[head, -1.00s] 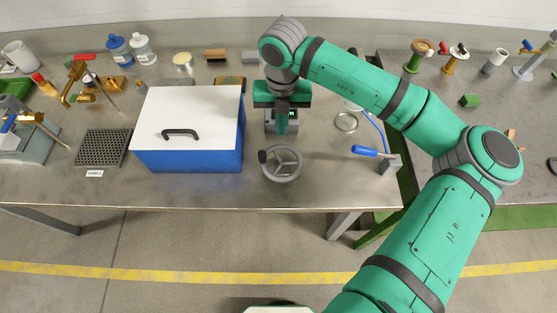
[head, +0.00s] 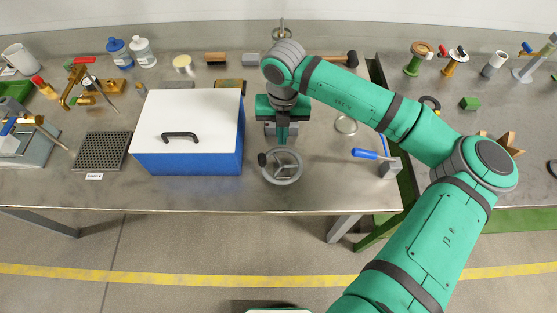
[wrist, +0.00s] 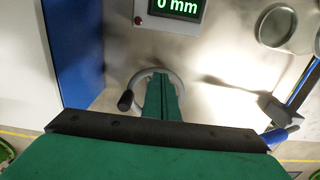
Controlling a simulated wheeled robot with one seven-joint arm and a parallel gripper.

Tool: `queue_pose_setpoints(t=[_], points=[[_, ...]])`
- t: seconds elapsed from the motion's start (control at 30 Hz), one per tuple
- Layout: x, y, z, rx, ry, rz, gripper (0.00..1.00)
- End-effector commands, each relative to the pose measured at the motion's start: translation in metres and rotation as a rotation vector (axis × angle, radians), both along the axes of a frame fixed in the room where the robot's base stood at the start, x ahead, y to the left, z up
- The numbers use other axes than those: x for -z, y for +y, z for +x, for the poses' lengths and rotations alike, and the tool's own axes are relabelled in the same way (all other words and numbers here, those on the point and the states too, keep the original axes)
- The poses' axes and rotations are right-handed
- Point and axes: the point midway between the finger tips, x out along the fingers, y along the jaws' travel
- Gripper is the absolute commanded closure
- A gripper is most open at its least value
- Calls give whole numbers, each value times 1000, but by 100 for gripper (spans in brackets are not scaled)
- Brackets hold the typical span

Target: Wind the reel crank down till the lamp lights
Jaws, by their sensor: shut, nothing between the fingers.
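The reel crank is a grey spoked handwheel (head: 293,178) with a dark knob (head: 262,159) on its left side, in front of a small display unit. In the wrist view the wheel (wrist: 176,80) lies partly behind my fingers, its knob (wrist: 125,100) to their left. The display (wrist: 178,9) reads 0 mm in green. A small dark red spot (wrist: 138,20), perhaps the lamp, sits at its left and does not look bright. My gripper (head: 282,141) is shut and empty, pointing down at the wheel's far edge; I cannot tell whether it touches.
A blue case (head: 190,162) with a white lid stands close to the left of the wheel. A blue-handled lever (head: 366,154) on a grey block is to the right. A round metal dish (head: 346,125) lies behind it. The bench front before the wheel is clear.

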Motion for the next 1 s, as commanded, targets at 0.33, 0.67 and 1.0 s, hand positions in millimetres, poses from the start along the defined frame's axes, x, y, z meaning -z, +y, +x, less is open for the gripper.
queue_pose_setpoints(t=[0.33, 0.67, 1.0], points=[[0, 0, 0, 0, 0, 0, 100], [0, -6, 6, 0, 1, 0, 100], [0, -14, 14, 0, 0, 0, 100]])
